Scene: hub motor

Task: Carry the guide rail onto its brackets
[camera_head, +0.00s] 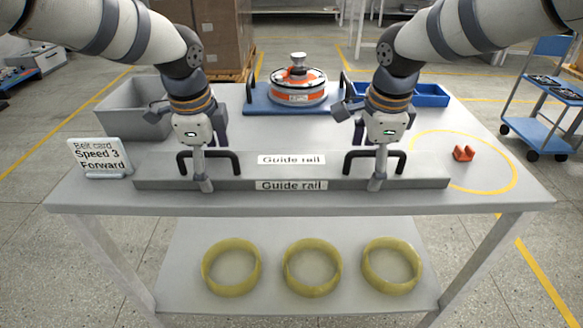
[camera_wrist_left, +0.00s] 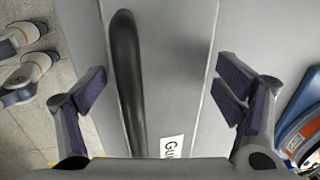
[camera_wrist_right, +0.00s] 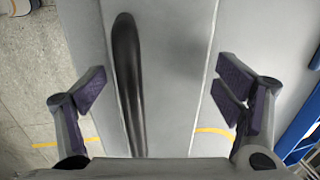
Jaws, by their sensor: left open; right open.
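The guide rail (camera_head: 330,183) is a long grey bar with two black handles, lying along the front of the table. My left gripper (camera_head: 204,172) is over the left handle (camera_head: 230,160). In the left wrist view its fingers are apart on either side of that handle (camera_wrist_left: 127,80), not closed on it. My right gripper (camera_head: 378,170) is open over the right handle (camera_head: 399,160). That handle (camera_wrist_right: 127,80) lies between its fingers in the right wrist view, nearer the left one. No brackets can be made out for certain; a small red notched piece (camera_head: 464,153) stands at the right.
An orange and white motor (camera_head: 298,88) sits on a blue base at the back. A grey bin (camera_head: 125,105) is back left, a blue tray (camera_head: 431,94) back right. A card (camera_head: 98,157) stands left. Yellow rings (camera_head: 312,267) lie on the lower shelf. A yellow circle surrounds the red piece.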

